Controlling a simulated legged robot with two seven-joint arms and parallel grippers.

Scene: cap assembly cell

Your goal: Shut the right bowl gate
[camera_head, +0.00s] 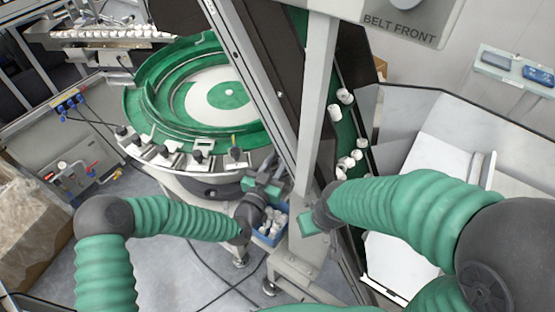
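The round green and white feeder bowl (226,92) stands left of centre. Several small dark-knobbed clamps (197,157) line its front rim. I cannot tell which part is the right bowl gate; the bowl's right side is partly hidden by the slanted conveyor frame. My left gripper (264,183) is close to the bowl's lower right edge, above a blue bin (262,238) of white caps. Its fingers are too small to tell whether they are open or touch anything. My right gripper (308,223) is beside the grey upright post, its fingers not clearly shown.
A white chute (430,165) is at the right. A cardboard box (32,215) is at the far left. Cables lie on the floor below the bowl.

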